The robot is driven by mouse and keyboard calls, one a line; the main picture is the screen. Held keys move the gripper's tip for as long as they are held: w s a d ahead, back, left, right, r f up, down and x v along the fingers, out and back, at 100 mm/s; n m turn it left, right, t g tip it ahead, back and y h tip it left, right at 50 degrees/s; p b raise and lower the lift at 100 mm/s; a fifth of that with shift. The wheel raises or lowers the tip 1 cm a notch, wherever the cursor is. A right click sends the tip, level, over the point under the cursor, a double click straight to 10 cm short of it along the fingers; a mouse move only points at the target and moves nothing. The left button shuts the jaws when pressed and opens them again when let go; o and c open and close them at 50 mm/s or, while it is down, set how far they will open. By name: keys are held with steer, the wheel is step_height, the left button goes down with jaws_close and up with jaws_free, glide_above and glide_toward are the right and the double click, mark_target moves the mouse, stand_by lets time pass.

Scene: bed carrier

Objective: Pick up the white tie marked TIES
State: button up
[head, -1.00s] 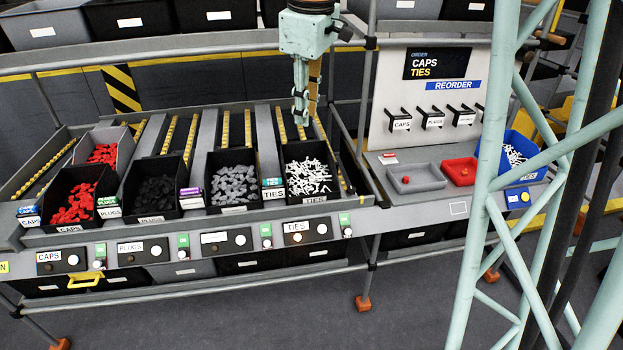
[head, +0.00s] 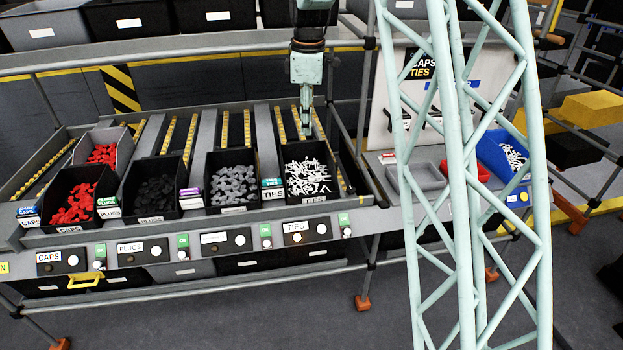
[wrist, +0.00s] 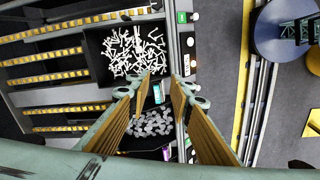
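White ties (head: 308,178) lie in a loose heap in a black bin (head: 315,199) marked TIES, the rightmost bin in the row. The heap (wrist: 132,50) also shows at the upper middle of the wrist view. My gripper (head: 307,122) hangs above the back of this bin in the head view, pointing down. In the wrist view my gripper (wrist: 163,84) has its two tan-padded fingers apart, with nothing between them. The ties lie beyond the fingertips, apart from them.
A bin of grey pieces (head: 233,183) stands left of the ties, with dark and red pieces farther left. Small labelled boxes (head: 272,188) stand between the bins. At right, a blue bin (head: 497,151) holds white pieces. My lattice column partly covers the order panel (head: 423,66).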

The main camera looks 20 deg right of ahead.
steer(key=w+d+f+n, duration=0.1)
steer(key=w+d+f, duration=0.2)
steer(key=f, duration=0.3)
steer(key=w+d+f+n, duration=0.2)
steer(key=w+d+f, duration=0.1)
steer(key=w+f, duration=0.2)
step_height(320, 180, down, 2)
steer(key=shift+w+f+g, duration=0.2)
steer(key=shift+w+g, duration=0.1)
steer(key=shift+w, duration=0.1)
steer(key=shift+f, duration=0.1)
glide_above(312, 179)
steer(key=shift+w+f, duration=0.2)
steer(key=shift+f, duration=4)
steer(key=shift+f, duration=0.15)
steer(key=shift+w+d+f+b, duration=0.1)
steer(key=shift+f+b, duration=0.2)
steer(key=shift+f, duration=0.95)
steer(key=shift+w+f+b, duration=0.1)
steer(key=shift+f+b, duration=0.15)
steer(key=shift+f, duration=0.95)
jaws_close()
